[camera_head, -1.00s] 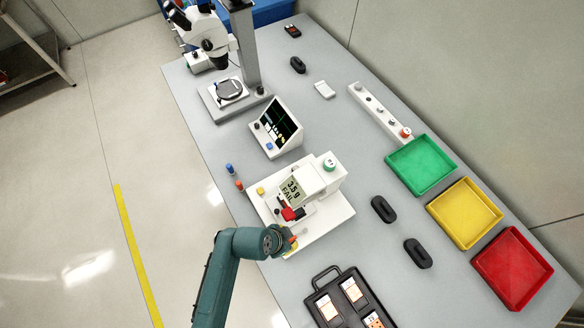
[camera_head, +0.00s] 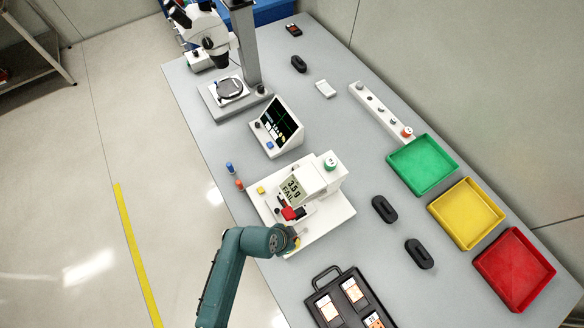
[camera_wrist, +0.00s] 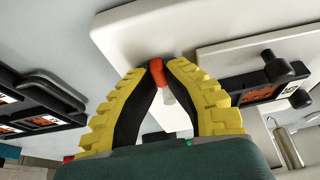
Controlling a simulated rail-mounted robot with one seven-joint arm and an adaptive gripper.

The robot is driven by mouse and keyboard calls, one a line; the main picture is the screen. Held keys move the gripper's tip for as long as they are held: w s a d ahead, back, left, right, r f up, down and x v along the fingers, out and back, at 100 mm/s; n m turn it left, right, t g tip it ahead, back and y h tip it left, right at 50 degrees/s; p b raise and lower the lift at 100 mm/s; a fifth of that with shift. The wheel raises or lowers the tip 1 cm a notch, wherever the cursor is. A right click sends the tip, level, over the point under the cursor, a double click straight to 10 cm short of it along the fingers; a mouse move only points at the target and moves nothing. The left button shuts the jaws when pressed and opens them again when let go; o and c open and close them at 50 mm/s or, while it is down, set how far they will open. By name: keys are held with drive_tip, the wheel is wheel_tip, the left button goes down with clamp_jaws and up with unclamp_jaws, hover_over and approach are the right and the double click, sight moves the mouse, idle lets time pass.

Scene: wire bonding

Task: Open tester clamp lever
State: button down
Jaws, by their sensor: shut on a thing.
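The tester (camera_head: 322,222) is a white unit on a wide base, with a display reading "3.5 g FAIL" and a red block (camera_head: 291,213) at its front. My gripper (camera_head: 297,240) is at the base's near left edge in the head view. In the wrist view, the yellow-and-black fingers of my gripper (camera_wrist: 160,72) are closed around a red-orange lever grip (camera_wrist: 156,70) with a pale stem (camera_wrist: 168,97). The lever is mostly hidden by my gripper in the head view. The white tester base (camera_wrist: 150,30) lies behind the fingertips.
A black carrier tray (camera_head: 345,300) with cards lies at the near side. Two black handled pieces (camera_head: 384,209) sit right of the tester. Green (camera_head: 423,165), yellow (camera_head: 466,213) and red (camera_head: 514,268) bins line the right side. A small monitor (camera_head: 277,127) stands behind the tester.

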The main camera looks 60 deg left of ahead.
sight(310, 244)
drive_tip(key=shift+d, duration=0.1)
drive_tip(key=d+n+p, duration=0.1)
drive_tip(key=n+p, duration=0.1)
drive_tip(key=n+y+p, duration=0.1)
drive_tip(key=p, duration=0.1)
drive_tip(key=shift+w+d+r+n+g, duration=0.2)
drive_tip(key=shift+d+n+g, duration=0.1)
drive_tip(key=shift+d+n, duration=0.1)
drive_tip(key=n+p, duration=0.1)
drive_tip(key=w+d+n+y+p, duration=0.1)
drive_tip(key=n, duration=0.1)
drive_tip(key=shift+d+f+n+g+y+p, duration=0.15)
drive_tip(key=shift+n+g+y+p, duration=0.15)
drive_tip(key=shift+g, duration=0.1)
drive_tip(key=n, duration=0.1)
drive_tip(key=w+n, duration=0.1)
drive_tip(key=shift+d+f+n+g+y, duration=0.15)
drive_tip(key=shift+d+n+g+y, duration=0.15)
drive_tip(key=shift+d+n+g, duration=0.1)
drive_tip(key=n, duration=0.1)
drive_tip(key=w+n, duration=0.1)
drive_tip(key=shift+d+f+n+g+y+b, duration=0.1)
drive_tip(key=shift+d+n+g+y+b, duration=0.2)
drive_tip(key=shift+g, duration=0.1)
drive_tip(key=shift+w+n+g+b, duration=0.3)
drive_tip(key=shift+n+b, duration=0.05)
drive_tip(key=shift+n, duration=0.45)
drive_tip(key=shift+w+n+g+b, duration=0.3)
drive_tip(key=shift+n+b, duration=0.05)
drive_tip(key=shift+n, duration=0.45)
